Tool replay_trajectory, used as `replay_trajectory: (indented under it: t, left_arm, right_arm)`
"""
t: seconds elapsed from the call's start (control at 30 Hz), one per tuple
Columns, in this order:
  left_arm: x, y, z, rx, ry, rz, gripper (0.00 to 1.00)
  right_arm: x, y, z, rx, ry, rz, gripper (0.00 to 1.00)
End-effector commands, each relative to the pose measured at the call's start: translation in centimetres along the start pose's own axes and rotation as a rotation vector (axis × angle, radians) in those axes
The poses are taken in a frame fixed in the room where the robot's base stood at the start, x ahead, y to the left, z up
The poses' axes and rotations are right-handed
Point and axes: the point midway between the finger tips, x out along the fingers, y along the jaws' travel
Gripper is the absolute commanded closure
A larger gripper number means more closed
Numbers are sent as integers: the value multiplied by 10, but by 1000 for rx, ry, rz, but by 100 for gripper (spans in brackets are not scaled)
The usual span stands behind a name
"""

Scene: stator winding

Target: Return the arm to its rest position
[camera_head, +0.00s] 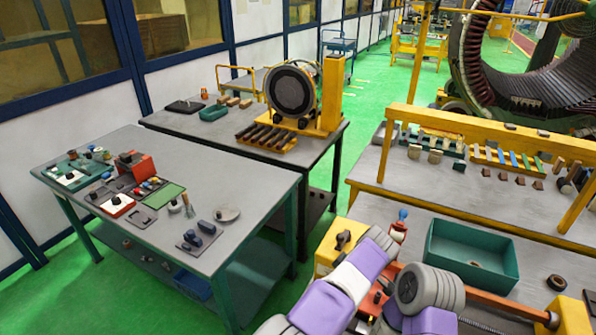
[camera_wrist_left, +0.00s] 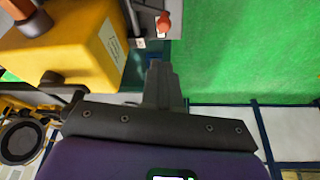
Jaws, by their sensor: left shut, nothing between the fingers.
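My left gripper (camera_wrist_left: 158,72) shows in the left wrist view, with its dark fingers together and nothing between them. It points over the green floor, beside a yellow block (camera_wrist_left: 88,45) with a white label. In the head view, purple and grey links of my arm fill the bottom middle, over the near edge of the right-hand workbench; the fingers cannot be made out there. My right gripper is not in view.
A yellow unit (camera_head: 338,243) and an open green bin (camera_head: 470,255) stand on the near right bench, close to my arm. A grey table (camera_head: 235,180) with small parts is at left.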

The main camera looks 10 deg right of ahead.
Motion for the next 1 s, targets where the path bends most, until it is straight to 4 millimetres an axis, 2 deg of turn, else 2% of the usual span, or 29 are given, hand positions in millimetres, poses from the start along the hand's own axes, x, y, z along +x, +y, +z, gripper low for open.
replay_trajectory:
  t: [0.07,0.13,0.17,0.27,0.3,0.4,0.5,0.6,0.7,0.8,0.9,1.0]
  left_arm:
    - [10,-3,-3,8,-13,-7,100]
    - [33,-9,-8,31,-42,-16,100]
    - [46,-13,-11,47,-62,-19,100]
    - [107,-36,-18,116,-154,-24,100]
    - [135,-50,-19,148,-199,-18,100]
    - [201,-91,-15,219,-314,19,100]
    - [255,-138,-1,275,-413,85,100]
    - [293,-187,19,311,-483,164,100]
    - [316,-234,43,332,-520,247,100]
    - [325,-275,67,346,-526,320,100]
    - [325,-306,85,358,-513,371,100]
    - [321,-325,97,368,-493,401,100]
  right_arm:
    - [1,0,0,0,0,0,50]
    - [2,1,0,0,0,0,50]
    - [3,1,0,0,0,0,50]
    - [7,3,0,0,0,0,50]
    - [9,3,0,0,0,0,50]
    - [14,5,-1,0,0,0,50]
    - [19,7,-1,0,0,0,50]
    - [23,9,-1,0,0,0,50]
    - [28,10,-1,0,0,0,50]
    - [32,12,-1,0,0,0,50]
    - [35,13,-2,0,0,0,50]
    - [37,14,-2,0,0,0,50]
